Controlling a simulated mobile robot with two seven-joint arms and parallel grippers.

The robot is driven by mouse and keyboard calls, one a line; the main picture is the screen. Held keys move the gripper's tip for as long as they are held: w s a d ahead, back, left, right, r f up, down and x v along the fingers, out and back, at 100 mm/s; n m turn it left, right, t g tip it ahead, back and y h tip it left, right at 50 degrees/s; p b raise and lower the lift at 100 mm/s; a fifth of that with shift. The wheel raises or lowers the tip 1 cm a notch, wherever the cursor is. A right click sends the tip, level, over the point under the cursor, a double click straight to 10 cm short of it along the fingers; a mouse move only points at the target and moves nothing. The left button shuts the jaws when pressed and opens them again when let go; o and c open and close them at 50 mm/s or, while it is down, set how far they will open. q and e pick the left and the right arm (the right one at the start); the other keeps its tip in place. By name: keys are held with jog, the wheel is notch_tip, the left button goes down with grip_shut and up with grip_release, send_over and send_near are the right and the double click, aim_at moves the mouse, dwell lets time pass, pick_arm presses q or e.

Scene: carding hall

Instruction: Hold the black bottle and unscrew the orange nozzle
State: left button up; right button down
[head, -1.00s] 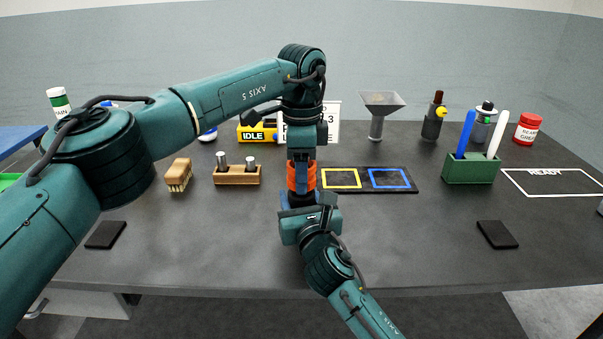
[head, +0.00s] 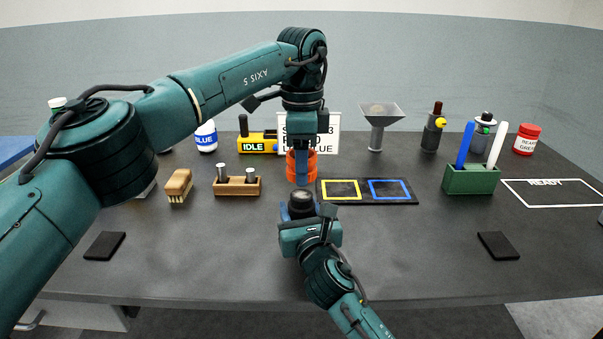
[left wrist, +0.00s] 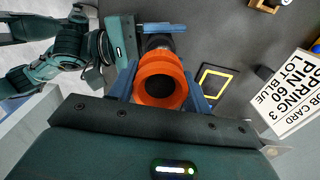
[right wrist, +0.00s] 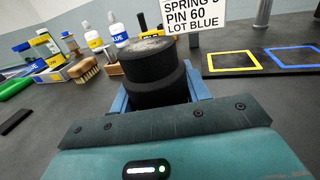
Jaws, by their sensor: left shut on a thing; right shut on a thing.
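The orange nozzle (head: 311,165) is gripped between the blue fingers of my left gripper (head: 301,180), which points down. The nozzle hangs above the black bottle (head: 301,198), with a visible gap between them. In the left wrist view the nozzle (left wrist: 160,103) shows as an orange ring around a dark opening. My right gripper (head: 303,214) is shut on the black bottle, which stands upright. In the right wrist view the bottle (right wrist: 160,78) shows a bare dark top, with a blue finger on each side. Its base is hidden.
A black tray with yellow and blue squares (head: 368,200) lies just right of the bottle. A wooden holder (head: 237,188) and a brush (head: 178,184) are left. The front table is mostly clear.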

jog(key=c, duration=0.6)
grip_release()
